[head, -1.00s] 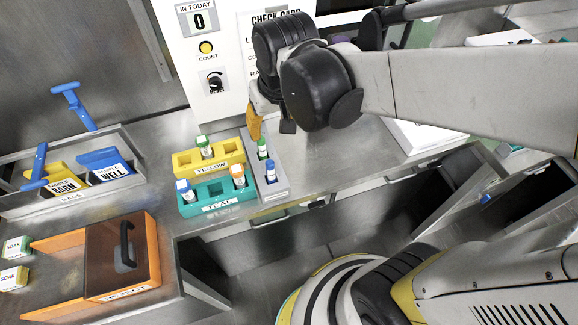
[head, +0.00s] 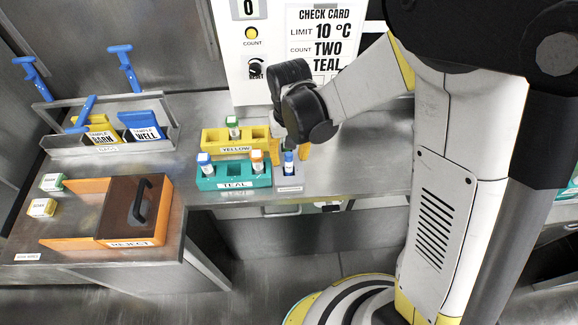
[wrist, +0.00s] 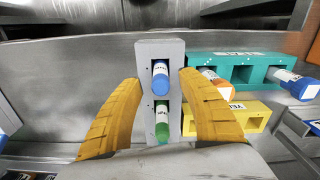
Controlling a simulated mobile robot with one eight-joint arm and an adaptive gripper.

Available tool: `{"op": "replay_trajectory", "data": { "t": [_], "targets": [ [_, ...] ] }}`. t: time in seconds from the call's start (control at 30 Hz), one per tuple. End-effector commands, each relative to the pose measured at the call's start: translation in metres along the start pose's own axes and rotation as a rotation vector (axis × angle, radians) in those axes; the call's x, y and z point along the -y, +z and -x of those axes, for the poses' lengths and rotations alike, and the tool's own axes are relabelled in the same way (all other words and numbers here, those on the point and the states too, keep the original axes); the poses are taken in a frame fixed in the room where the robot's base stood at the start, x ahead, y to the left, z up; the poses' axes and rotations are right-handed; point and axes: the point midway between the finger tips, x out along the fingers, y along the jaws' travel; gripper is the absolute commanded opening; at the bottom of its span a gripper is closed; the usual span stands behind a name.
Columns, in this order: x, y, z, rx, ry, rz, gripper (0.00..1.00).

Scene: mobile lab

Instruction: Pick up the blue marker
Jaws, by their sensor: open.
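Two blue-capped, marker-like tubes show. One blue-capped tube (head: 289,163) stands in the small grey rack (head: 290,187). It also shows in the wrist view (wrist: 160,80), with a green-capped tube (wrist: 162,128) in the same rack. The other blue-capped tube (head: 205,163) stands at the left end of the teal rack (head: 233,183); it shows in the wrist view (wrist: 296,84) at the right. My gripper (head: 289,150) is open and empty at the grey rack. In the wrist view its yellow fingers (wrist: 160,80) are spread on either side of that rack. I cannot tell whether they touch it.
The teal rack also holds an orange-capped tube (head: 257,160). A yellow rack (head: 215,141) with a green-capped tube (head: 232,127) stands behind it. An orange reject box (head: 125,210) and a bin with blue-handled tools (head: 95,145) are at left. The bench right of my gripper is clear.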

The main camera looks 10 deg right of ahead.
Motion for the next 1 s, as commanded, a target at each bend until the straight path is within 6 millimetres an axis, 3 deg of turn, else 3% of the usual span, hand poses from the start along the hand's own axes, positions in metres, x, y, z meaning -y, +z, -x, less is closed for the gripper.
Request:
{"op": "replay_trajectory", "data": {
  "t": [0.3,0.57,0.7,1.0],
  "targets": [
    [0.002,0.002,-0.046,-0.001,0.0,0.0,0.47],
    [0.002,0.002,-0.049,-0.001,0.0,0.0,0.45],
    [0.002,0.002,-0.048,-0.001,0.0,0.0,0.03],
    [0.002,0.002,-0.048,-0.001,0.0,0.0,0.0]
  ]
}}
